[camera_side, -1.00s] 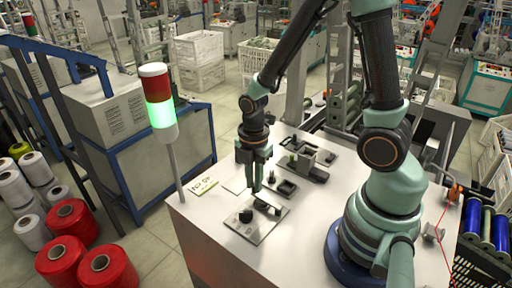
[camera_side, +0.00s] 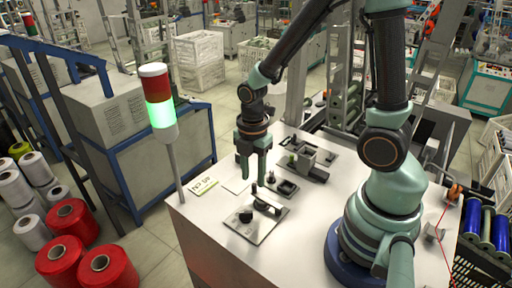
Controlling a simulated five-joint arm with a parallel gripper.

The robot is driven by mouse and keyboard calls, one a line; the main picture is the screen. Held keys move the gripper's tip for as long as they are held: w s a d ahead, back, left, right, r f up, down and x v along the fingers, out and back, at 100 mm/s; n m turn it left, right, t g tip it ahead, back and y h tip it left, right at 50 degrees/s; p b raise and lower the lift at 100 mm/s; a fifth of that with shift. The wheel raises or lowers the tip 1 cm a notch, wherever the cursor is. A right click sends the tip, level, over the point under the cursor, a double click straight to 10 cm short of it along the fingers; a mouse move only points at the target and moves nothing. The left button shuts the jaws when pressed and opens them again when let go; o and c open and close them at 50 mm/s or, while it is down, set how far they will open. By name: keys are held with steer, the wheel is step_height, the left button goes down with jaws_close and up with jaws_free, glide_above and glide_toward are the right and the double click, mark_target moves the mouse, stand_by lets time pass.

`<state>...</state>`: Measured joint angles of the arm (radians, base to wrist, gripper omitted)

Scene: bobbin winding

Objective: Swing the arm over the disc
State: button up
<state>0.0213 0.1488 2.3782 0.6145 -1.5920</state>
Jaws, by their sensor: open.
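A pale plate (camera_side: 258,236) lies near the front of the white table. On its left part sits a small dark disc (camera_side: 246,216). A dark swing arm (camera_side: 268,207) lies on the plate behind and to the right of the disc, beside it. A thin dark upright pin (camera_side: 254,189) stands at the swing arm's left end. My gripper (camera_side: 253,182) is open and points down, with its fingertips just above or around the pin's top. I cannot tell whether they touch it.
A small dark tray (camera_side: 286,188) and a grey-green fixture (camera_side: 308,162) stand behind the plate. A written card (camera_side: 203,186) lies at the left edge near the signal lamp (camera_side: 159,102).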

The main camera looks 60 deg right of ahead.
steer(key=shift+r, duration=2.3)
steer(key=shift+r, duration=0.1)
step_height(320, 180, up, 13)
steer(key=s+m+t, duration=0.1)
steer(key=m+t, duration=0.4)
steer(key=m, duration=1.3)
steer(key=shift+a+r+t, duration=0.2)
steer(key=shift+a+t, duration=0.1)
